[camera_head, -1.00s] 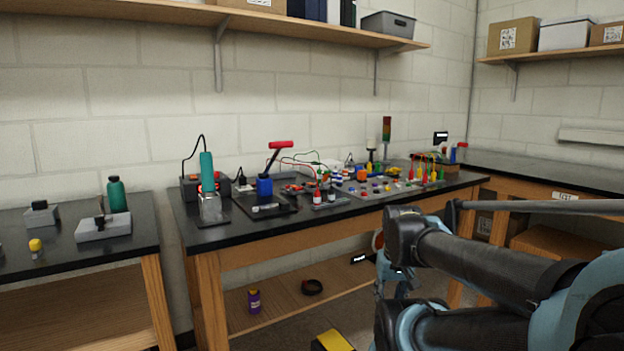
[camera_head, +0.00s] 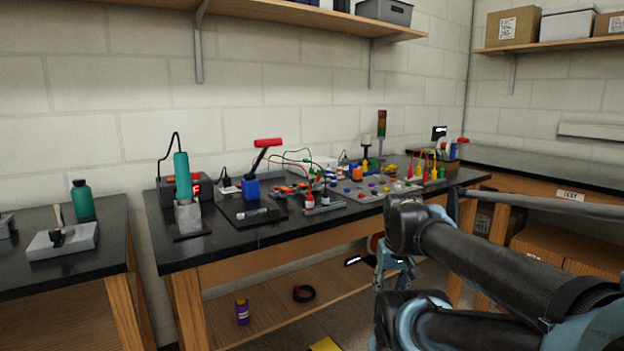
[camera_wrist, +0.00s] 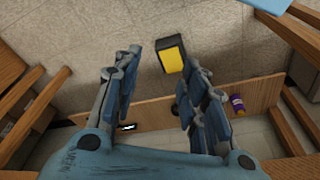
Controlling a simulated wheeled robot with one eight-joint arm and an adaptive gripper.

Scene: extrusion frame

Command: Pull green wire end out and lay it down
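Several coloured plugs with upright wires, among them a green plug (camera_head: 442,172) at the right end, stand on the right part of the black-topped bench (camera_head: 215,241). A thin dark green wire (camera_head: 299,151) also arcs above the middle of the bench. Both are small, and I cannot tell where the green wire ends sit. My gripper (camera_wrist: 163,78) is open and empty in the wrist view, pointing down over the floor and lower shelf.
A soldering iron in a stand (camera_head: 186,205) and a blue block with a red-topped tool (camera_head: 251,187) stand at the bench's left. The lower shelf (camera_wrist: 142,103) holds a purple bottle (camera_wrist: 238,104). A yellow-topped box (camera_wrist: 171,55) lies on the floor.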

